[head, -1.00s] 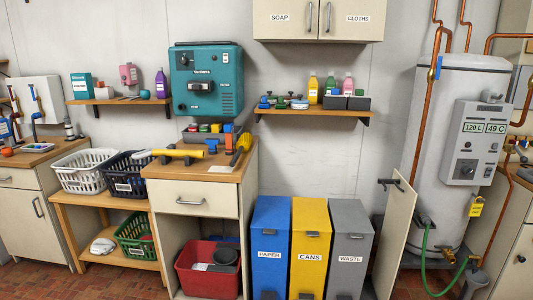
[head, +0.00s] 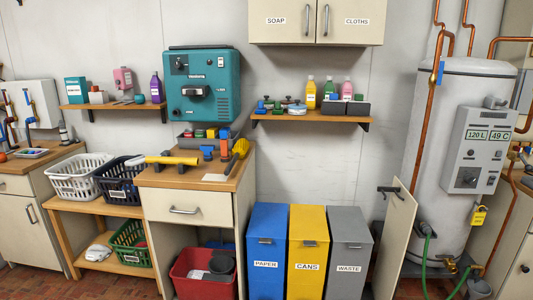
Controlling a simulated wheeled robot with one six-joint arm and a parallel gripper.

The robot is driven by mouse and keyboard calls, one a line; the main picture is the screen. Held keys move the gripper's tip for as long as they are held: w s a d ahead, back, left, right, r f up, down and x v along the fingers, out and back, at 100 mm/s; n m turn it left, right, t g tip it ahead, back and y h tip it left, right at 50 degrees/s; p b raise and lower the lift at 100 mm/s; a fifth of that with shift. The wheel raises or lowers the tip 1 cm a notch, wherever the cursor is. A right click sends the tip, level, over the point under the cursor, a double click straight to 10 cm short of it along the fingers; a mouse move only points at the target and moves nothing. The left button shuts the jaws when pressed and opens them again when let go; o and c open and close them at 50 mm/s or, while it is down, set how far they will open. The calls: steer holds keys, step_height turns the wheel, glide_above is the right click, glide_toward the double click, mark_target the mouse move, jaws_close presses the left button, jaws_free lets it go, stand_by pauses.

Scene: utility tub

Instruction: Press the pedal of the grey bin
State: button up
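The grey bin (head: 348,272), labelled WASTE, stands upright on the floor at the bottom centre-right of the head view. Its lid (head: 347,223) looks shut. Its lower end is cut off by the bottom edge of the picture, so its pedal is not visible. My gripper is not in view.
A yellow CANS bin (head: 308,275) and a blue PAPER bin (head: 267,280) stand in a row left of the grey bin. An open cabinet door (head: 397,235) stands close on its right. A wooden counter (head: 228,183) is to the left, a grey boiler (head: 450,190) to the right.

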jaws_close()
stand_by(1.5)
